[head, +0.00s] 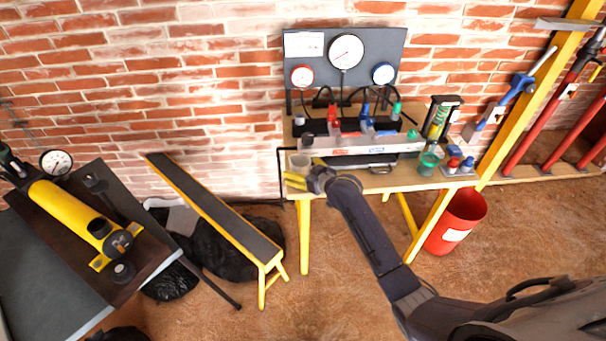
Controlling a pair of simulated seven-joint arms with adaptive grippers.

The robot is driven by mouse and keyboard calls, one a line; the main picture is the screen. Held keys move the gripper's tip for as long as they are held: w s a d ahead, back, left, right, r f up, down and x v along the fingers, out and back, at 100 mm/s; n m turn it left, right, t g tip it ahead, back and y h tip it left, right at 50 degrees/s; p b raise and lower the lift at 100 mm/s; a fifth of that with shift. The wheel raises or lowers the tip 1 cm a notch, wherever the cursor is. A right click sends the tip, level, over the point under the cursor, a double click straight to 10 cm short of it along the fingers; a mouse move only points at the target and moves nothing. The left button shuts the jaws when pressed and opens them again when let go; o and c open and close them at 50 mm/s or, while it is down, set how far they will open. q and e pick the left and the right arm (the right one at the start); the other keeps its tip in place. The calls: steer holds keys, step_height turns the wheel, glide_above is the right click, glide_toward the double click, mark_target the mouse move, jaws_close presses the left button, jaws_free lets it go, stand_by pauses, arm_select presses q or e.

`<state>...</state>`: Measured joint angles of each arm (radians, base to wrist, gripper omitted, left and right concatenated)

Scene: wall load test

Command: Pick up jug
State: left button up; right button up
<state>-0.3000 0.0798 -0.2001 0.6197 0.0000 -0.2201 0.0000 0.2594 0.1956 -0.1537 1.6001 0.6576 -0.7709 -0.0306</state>
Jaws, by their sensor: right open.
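A small, pale, translucent jug-like vessel (299,162) stands upright at the left end of the yellow-legged workbench (390,183). My right gripper (304,172) reaches in from the lower right, with its yellow fingers open at the near side of this vessel. The vessel's lower part is partly hidden by the fingers, and I cannot tell whether they touch it. A green vessel (428,162) stands farther right on the same bench; its exact shape is too small to tell. My left gripper is not in view.
A gauge panel (345,62) and a long, pale bar unit (365,145) occupy the bench behind my right gripper. A red bucket (457,224) stands below right. A narrow bench (215,210) and a table with a yellow cylinder (75,215) are left.

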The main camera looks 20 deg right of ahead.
steer(key=shift+w, duration=0.1)
steer(key=shift+c, duration=0.4)
steer(key=c, duration=1.3)
steer(key=shift+c, duration=0.2)
steer(key=shift+r, duration=0.15)
step_height(320, 180, up, 19)
steer(key=shift+r, duration=0.15)
stand_by(0.6)
